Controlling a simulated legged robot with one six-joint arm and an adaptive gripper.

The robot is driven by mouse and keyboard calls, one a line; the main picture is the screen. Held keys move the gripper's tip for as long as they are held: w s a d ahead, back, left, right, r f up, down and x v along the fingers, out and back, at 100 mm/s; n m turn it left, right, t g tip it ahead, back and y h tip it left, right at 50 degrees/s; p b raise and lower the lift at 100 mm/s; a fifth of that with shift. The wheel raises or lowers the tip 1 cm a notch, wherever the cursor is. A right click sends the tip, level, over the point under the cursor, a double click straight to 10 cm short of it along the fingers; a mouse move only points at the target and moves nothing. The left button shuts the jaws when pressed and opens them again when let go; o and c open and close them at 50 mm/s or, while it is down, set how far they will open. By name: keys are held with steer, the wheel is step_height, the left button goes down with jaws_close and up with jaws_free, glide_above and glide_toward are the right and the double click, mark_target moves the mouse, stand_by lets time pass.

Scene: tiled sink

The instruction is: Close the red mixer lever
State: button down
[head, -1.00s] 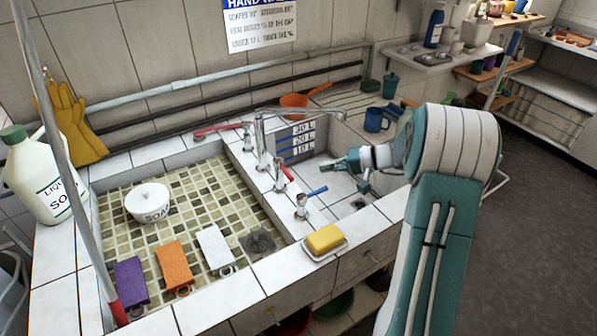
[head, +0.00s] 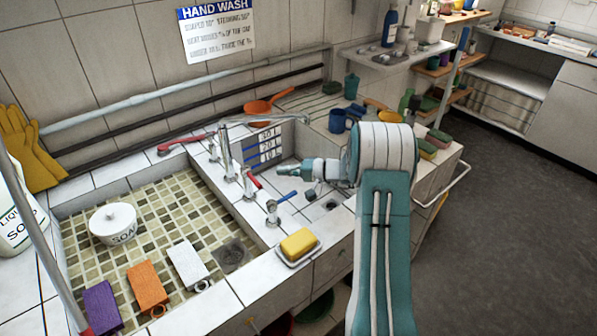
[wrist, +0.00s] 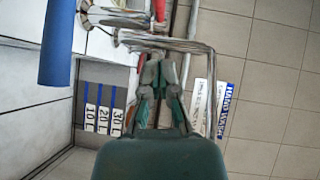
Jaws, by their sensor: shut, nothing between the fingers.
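A short red lever (head: 254,182) sits on a chrome stem beside the tall chrome tap (head: 226,155) on the divider between the basins. A longer red lever (head: 188,141) lies behind the tap; I cannot tell which is the mixer lever. A blue lever (head: 287,197) stands nearer. My gripper (head: 281,170) is shut and empty, above the small basin, right of the short red lever and apart from it. In the wrist view, my gripper (wrist: 159,68) points toward chrome tap pipes (wrist: 168,43). A piece of red (wrist: 159,9) shows at the top edge, and the blue lever (wrist: 57,40) is at left.
A yellow sponge (head: 298,243) on a dish sits on the front rim. The tiled left basin holds a soap pot (head: 113,222) and coloured blocks. A blue mug (head: 339,120) and orange ladle (head: 264,106) are behind.

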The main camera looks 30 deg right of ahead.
mark_target(252, 178)
steer(key=shift+w+a+f, duration=0.1)
steer(key=shift+a+f, duration=0.05)
steer(key=shift+a, duration=0.7)
steer(key=shift+w+a+f, duration=0.1)
steer(key=shift+a+f, duration=0.1)
steer(key=shift+a, duration=0.7)
steer(key=shift+a+f, duration=0.15)
steer(key=shift+a, duration=0.7)
steer(key=shift+s+a+m+t+h, duration=0.2)
steer(key=shift+m+t+h, duration=0.1)
steer(key=shift+m+t, duration=0.15)
steer(key=shift+a+m+t+h, duration=0.2)
steer(key=shift+m+t+h, duration=0.05)
steer(key=shift+t+h, duration=0.1)
steer(key=w+a+m+t+h, duration=0.1)
steer(key=w+a, duration=0.1)
steer(key=a, duration=0.7)
steer(key=shift+w+a+m+t+h, duration=0.25)
steer(key=shift+w+m+t+h, duration=0.05)
steer(key=shift+w+h, duration=0.05)
